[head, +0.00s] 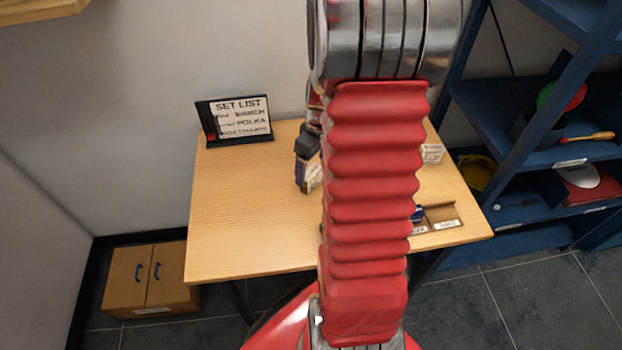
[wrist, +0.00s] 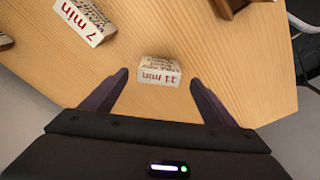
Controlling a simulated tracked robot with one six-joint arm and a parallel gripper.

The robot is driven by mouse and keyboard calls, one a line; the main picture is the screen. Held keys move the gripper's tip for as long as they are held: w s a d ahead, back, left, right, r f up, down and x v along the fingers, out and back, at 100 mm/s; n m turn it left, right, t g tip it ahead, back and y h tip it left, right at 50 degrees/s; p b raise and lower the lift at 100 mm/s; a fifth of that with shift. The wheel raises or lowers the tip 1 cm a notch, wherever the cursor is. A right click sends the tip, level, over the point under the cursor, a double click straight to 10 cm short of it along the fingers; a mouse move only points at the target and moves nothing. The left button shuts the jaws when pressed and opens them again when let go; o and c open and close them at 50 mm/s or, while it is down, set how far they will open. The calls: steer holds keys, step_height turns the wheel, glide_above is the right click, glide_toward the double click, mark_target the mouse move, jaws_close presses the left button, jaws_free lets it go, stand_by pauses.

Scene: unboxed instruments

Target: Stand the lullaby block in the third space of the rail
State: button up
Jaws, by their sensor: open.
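My gripper (wrist: 159,78) is open in the wrist view, with a pale block (wrist: 160,66) marked "11 min" between its fingertips, not gripped. Its smaller print is too small to read. A second block (wrist: 83,20), marked "7 min", lies at the upper left, and part of another block (wrist: 4,41) shows at the left edge. I cannot tell which is the lullaby block. In the head view my gripper (head: 304,167) is left of my arm, over the table. A set list board (head: 240,119) stands at the back left; its lower line is unclear. I cannot identify the rail for sure.
A small pale block (head: 432,153) stands right of my arm. A brown labelled tray (head: 443,215) lies at the table's right front, partly hidden by my arm. A brown object (wrist: 232,6) shows at the wrist view's top.

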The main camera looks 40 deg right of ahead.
mark_target(311, 172)
steer(key=shift+w+f, duration=0.2)
steer(key=shift+f, duration=0.95)
steer(key=shift+w+f, duration=0.15)
steer(key=shift+f, duration=1)
steer(key=c, duration=1.2)
steer(key=shift+c, duration=0.2)
step_height(311, 172, up, 10)
steer(key=shift+r, duration=0.1)
